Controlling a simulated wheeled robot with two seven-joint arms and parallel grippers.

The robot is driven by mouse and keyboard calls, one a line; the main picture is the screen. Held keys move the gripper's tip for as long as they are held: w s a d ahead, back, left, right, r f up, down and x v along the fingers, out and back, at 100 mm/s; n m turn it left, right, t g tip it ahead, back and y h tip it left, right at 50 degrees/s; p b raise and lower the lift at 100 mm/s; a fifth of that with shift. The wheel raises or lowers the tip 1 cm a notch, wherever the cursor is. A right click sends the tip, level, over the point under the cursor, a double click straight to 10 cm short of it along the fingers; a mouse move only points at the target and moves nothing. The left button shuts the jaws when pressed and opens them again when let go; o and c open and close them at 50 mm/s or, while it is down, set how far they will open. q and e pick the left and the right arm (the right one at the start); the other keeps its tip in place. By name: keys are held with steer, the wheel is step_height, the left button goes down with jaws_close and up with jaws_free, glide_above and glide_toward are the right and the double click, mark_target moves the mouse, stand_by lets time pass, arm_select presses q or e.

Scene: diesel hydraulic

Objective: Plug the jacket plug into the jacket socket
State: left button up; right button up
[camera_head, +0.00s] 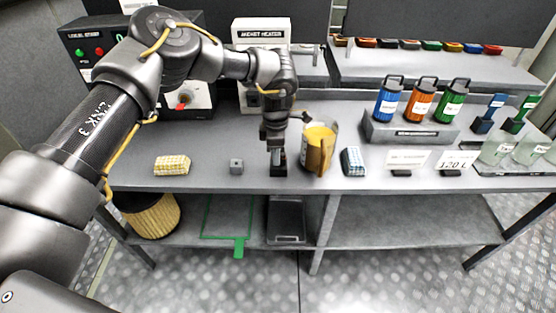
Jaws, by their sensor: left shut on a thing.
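My left gripper (278,157) points straight down just above the bench, left of a yellow can. It is shut on a small dark piece that looks like the jacket plug; the fingers hide most of it. A white box (260,30) labelled as the jacket heater stands at the back of the bench, behind my left arm. My arm covers much of its front, and I cannot make out the jacket socket. My right gripper is not in view.
Coloured canisters (420,101) stand on a grey stand at right. The front edge is near.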

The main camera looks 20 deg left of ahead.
arm_select(q)
steer(key=shift+r, duration=0.1)
jaws_close()
steer(key=shift+r, duration=0.1)
steer(key=shift+r+p, duration=0.95)
steer(key=shift+r+p, duration=0.55)
steer(key=shift+r, duration=0.1)
steer(key=shift+r+p, duration=1.7)
steer(key=shift+r, duration=0.35)
